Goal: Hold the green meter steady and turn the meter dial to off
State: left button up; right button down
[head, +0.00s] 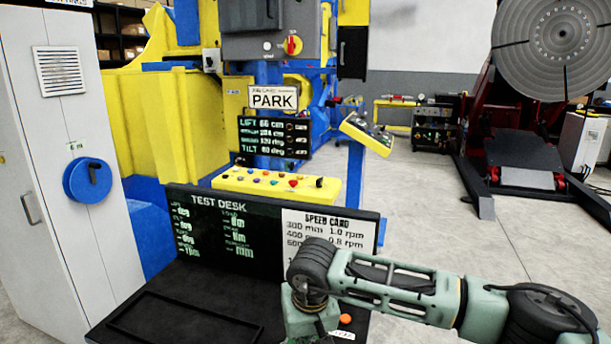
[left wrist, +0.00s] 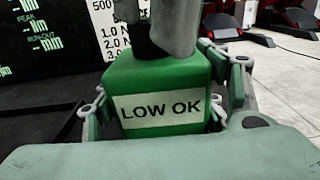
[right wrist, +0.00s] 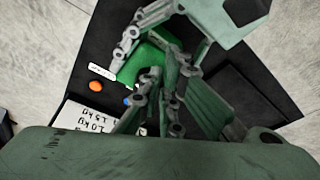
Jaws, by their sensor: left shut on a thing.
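The green meter (left wrist: 160,75) shows close up in the left wrist view, with a white "LOW OK" label on its near face. My left gripper (left wrist: 165,105) is shut on it, with a finger along each side. A dark knob-like part (left wrist: 145,45) rises from its top, partly hidden by a grey-green finger from above. In the right wrist view the meter (right wrist: 145,62) lies beyond my right gripper (right wrist: 158,82), whose fingers are close together over it. I cannot tell whether they grip the dial. The dial's pointer is hidden. In the head view my right arm covers the meter.
The black test desk (head: 180,310) carries a readout panel and a white speed card (head: 325,228). An orange button (right wrist: 96,86) is beside the meter. A yellow control panel (head: 275,184) stands behind, and a grey cabinet (head: 60,170) at left. The desk's left part is clear.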

jog(key=shift+w+d+f, duration=0.1)
jog(key=shift+w+d, duration=0.1)
jog(key=shift+d, duration=0.55)
jog(key=shift+w+d+f, duration=0.1)
jog(key=shift+w+d, duration=0.1)
jog(key=shift+d, duration=0.6)
jog(key=shift+s, duration=0.35)
jog(key=shift+s+d+r, duration=0.1)
notch_tip(320, 180, up, 6)
jog(key=shift+a, duration=0.4)
